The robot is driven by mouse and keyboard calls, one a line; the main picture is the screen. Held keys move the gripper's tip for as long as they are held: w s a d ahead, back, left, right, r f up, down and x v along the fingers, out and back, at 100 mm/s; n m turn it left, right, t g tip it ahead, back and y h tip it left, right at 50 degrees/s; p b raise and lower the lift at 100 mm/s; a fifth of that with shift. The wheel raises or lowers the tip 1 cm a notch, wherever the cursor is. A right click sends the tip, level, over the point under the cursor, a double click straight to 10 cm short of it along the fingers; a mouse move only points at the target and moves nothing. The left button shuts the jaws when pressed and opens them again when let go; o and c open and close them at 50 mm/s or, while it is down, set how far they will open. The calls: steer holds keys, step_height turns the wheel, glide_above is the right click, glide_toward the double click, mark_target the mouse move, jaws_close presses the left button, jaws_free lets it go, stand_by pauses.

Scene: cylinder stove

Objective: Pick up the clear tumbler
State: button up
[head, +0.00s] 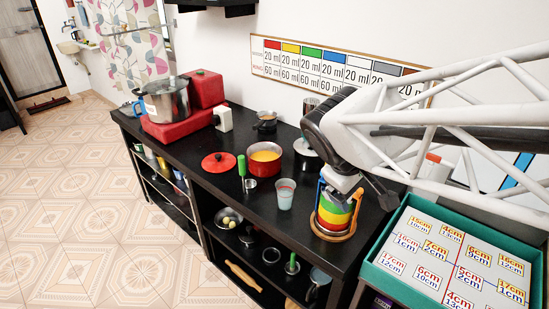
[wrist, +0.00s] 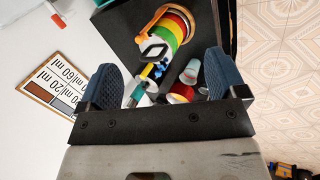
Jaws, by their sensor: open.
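The clear tumbler (head: 285,195) stands upright on the black counter, left of the coloured stack and in front of the red pot. It looks pale, with a reddish mark near its top. In the wrist view the tumbler (wrist: 190,72) appears between my finger pads, nearer the right one, and beyond them.
The coloured stack (head: 333,214) in an orange holder stands close beside the tumbler. A red pot (head: 264,158), a green-handled tool (head: 242,166) and a red lid (head: 218,162) are nearby. A teal-edged box (head: 401,217) is at right. The counter's front strip (head: 265,222) is bare.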

steer(key=w+a+f+n+h, duration=0.2)
steer(key=w+f+n+h, duration=0.1)
steer(key=w+f+n, duration=0.4)
steer(key=n+t+h, duration=0.2)
steer(key=n+t, duration=0.5)
steer(key=n, duration=0.7)
glide_toward(280, 202)
steer(key=x, duration=0.4)
steer(key=shift+s+a+f, duration=0.1)
steer(key=shift+f, duration=0.2)
steer(key=shift+x, duration=1.3)
steer(key=shift+r+x, duration=0.1)
steer(key=shift+x, duration=1.2)
steer(key=shift+r+x, duration=0.15)
steer(key=shift+x, duration=1.2)
